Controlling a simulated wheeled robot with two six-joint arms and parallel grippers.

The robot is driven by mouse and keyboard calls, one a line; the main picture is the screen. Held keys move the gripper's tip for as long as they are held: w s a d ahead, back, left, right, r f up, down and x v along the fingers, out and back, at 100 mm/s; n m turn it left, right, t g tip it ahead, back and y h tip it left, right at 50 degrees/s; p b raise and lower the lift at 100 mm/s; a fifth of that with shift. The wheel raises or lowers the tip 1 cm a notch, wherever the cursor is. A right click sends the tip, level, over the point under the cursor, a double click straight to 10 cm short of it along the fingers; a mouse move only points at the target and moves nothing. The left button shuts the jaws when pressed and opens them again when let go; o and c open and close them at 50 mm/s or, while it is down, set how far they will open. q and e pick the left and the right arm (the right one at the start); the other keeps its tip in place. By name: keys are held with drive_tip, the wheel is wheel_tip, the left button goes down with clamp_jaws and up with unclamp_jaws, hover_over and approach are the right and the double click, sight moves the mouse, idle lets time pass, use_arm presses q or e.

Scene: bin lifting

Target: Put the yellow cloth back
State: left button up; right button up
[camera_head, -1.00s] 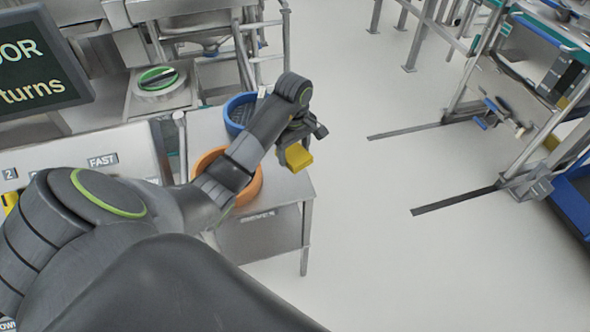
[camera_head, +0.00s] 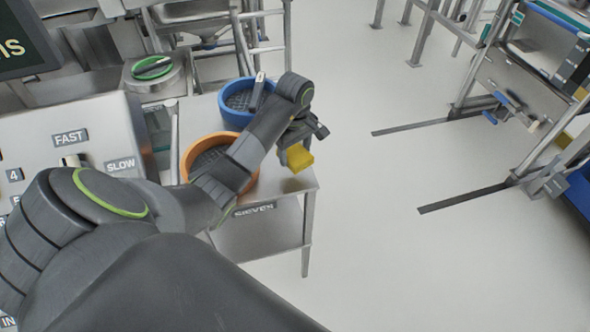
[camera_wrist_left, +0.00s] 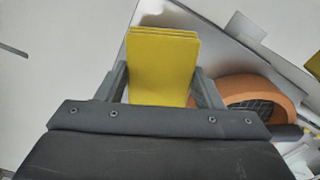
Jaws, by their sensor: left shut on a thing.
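The yellow cloth (camera_head: 299,158) is a small folded block held at the end of my left gripper (camera_head: 296,146). In the left wrist view the folded cloth (camera_wrist_left: 161,68) stands between the two fingers of my left gripper (camera_wrist_left: 160,85), which is shut on it. In the head view the cloth is in the air near the right edge of the steel table (camera_head: 268,215). My right gripper is not in view.
An orange-rimmed sieve (camera_head: 190,160) and a blue-rimmed sieve (camera_head: 228,112) stand on the table, partly behind my left arm. A control panel (camera_head: 60,145) with FAST and SLOW labels is at the left. Steel frames (camera_head: 540,130) stand at the right. Open pale floor lies between.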

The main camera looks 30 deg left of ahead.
sight(295, 162)
use_arm(q)
drive_tip(key=shift+f+b, duration=0.35)
drive_tip(key=shift+f, duration=0.55)
wheel_tip(295, 162, down, 3)
drive_tip(key=shift+r+b, duration=0.2)
drive_tip(key=shift+b, duration=0.6)
drive_tip(key=shift+f+p, duration=0.55)
drive_tip(key=shift+f, duration=0.3)
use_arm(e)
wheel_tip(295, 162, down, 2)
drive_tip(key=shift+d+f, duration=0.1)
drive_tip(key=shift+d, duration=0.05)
use_arm(q)
drive_tip(key=shift+f+b, duration=0.2)
drive_tip(key=shift+b, duration=0.1)
drive_tip(key=o, duration=0.9)
drive_tip(key=shift+o, duration=0.2)
drive_tip(key=shift+r, duration=0.1)
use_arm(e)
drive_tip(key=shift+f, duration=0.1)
